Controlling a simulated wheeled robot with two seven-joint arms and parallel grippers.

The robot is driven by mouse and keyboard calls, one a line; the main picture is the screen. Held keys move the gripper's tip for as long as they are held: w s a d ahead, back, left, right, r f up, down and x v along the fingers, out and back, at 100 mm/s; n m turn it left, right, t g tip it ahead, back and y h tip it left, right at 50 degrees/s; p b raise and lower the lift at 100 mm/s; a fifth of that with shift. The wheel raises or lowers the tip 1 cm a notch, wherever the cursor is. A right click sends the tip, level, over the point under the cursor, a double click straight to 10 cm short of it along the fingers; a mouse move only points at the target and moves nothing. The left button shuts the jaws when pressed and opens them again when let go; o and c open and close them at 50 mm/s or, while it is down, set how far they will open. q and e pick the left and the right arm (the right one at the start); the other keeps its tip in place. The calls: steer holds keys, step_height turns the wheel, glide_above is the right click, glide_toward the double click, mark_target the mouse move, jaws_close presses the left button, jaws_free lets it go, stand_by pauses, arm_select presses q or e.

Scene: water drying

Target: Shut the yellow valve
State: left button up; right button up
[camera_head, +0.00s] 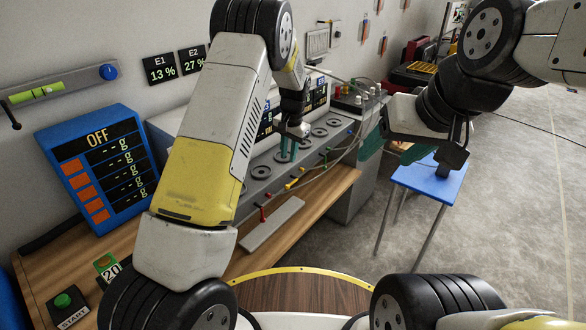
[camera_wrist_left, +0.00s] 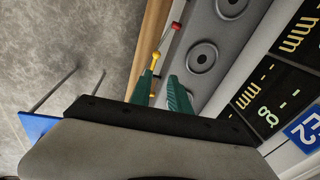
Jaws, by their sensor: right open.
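The yellow valve (camera_head: 291,185) shows as small yellow parts on the front of the grey bench unit. It also shows in the left wrist view (camera_wrist_left: 156,56), with another yellow bit visible between the fingers. My left gripper (camera_head: 289,149) has green fingers and points down over the unit, just behind the valve in the head view. In the left wrist view my left gripper (camera_wrist_left: 162,88) has its fingers apart, with the yellow knob just past the tip of the left finger. I cannot tell whether they touch. My right gripper (camera_head: 393,152) is open and empty near the blue stool.
A red valve (camera_head: 263,214) sits to the left of the yellow one, green and blue ones to the right. Round grey plates (camera_head: 258,173) line the unit's top. A blue stool (camera_head: 432,180) stands at the right. A blue scale display (camera_head: 98,165) reads OFF.

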arm_select(q)
steer(key=m, duration=0.1)
glide_toward(291, 184)
steer(key=shift+y, duration=0.4)
steer(key=x, duration=0.8)
steer(key=shift+w+d, duration=0.15)
steer(key=shift+d, duration=0.05)
jaws_close()
